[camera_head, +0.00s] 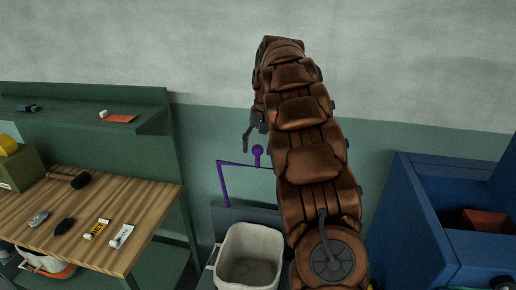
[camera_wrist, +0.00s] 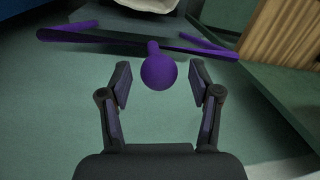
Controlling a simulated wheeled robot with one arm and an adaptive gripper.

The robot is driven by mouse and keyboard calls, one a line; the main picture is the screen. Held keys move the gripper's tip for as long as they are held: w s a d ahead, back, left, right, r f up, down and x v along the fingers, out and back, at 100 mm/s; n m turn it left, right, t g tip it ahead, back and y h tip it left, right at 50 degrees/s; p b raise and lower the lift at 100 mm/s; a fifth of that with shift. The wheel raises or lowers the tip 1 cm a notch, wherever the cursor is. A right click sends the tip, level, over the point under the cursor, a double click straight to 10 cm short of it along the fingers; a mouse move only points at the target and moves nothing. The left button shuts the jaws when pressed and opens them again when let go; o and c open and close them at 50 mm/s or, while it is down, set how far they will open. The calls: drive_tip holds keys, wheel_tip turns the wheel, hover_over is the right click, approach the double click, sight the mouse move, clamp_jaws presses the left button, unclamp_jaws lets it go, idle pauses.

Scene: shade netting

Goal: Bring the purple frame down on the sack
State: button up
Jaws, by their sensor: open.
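The purple frame (camera_head: 224,186) shows left of my arm, above and behind the white bin; my arm hides its right part. Its round purple knob (camera_head: 258,151) stands up from the bar. In the wrist view the frame's thin bars (camera_wrist: 76,36) spread across the top, and the knob (camera_wrist: 159,72) sits centrally, between or just beyond my fingertips. My gripper (camera_wrist: 160,82) is open, with a gap on each side of the knob; its finger also shows in the head view (camera_head: 248,138). I cannot make out a sack.
A white bin (camera_head: 248,260) stands below the frame. A wooden workbench (camera_head: 150,192) with a mallet (camera_head: 80,181) and small tubes is at left, under a green shelf (camera_head: 70,117). A blue cabinet (camera_head: 410,215) stands at right. A pale wall is behind.

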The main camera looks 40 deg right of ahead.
drive_tip(key=shift+f, duration=0.6)
drive_tip(key=shift+c, duration=0.2)
clamp_jaws()
